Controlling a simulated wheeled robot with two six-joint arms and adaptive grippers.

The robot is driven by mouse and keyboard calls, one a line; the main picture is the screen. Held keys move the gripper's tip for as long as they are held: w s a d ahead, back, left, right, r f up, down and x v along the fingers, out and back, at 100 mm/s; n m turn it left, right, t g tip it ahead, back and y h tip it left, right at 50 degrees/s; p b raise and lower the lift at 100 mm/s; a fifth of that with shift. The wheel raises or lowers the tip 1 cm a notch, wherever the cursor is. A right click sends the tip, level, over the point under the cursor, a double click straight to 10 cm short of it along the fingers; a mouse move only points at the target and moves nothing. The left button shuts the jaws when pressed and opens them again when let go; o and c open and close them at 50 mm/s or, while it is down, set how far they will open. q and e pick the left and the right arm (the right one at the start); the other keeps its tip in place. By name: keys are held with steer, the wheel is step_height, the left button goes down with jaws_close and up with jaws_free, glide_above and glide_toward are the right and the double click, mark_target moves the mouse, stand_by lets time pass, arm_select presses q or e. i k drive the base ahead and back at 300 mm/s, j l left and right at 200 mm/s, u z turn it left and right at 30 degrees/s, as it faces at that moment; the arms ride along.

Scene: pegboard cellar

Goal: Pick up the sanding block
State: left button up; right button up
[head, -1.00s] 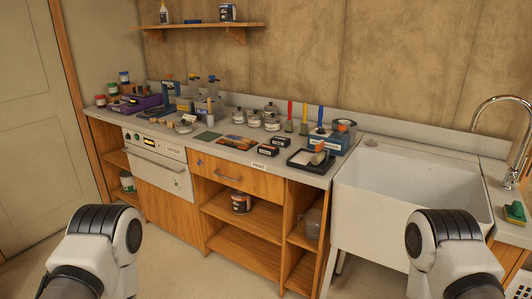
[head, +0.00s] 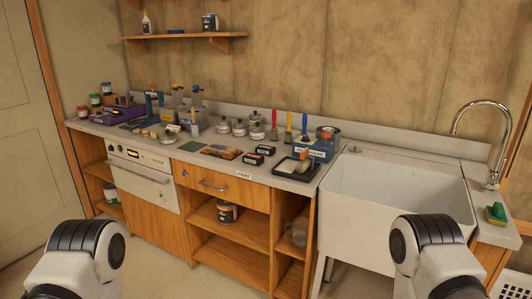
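I cannot single out the sanding block with certainty at this size. Small tan and grey pieces (head: 150,133) lie on the left half of the worktop (head: 215,171), and two small dark blocks with pale labels, one (head: 265,150) behind the other (head: 253,158), lie nearer its middle. Any of these could be it. Both of my arms show at the bottom corners, well in front of the cabinet. Neither gripper is in view, and nothing on the worktop is being touched.
A black tray (head: 283,172) with a brush stands near the worktop's right end. Jars (head: 239,129), upright brushes (head: 289,122) and a blue box (head: 314,148) stand behind. A deep white sink (head: 390,190) is at right, with a sponge (head: 497,212) beyond. Open floor lies before the cabinet.

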mark_target(264, 151)
steer(key=i+j, duration=0.3)
steer(key=i, duration=0.2)
steer(key=i+j, duration=0.35)
steer(key=i, duration=0.15)
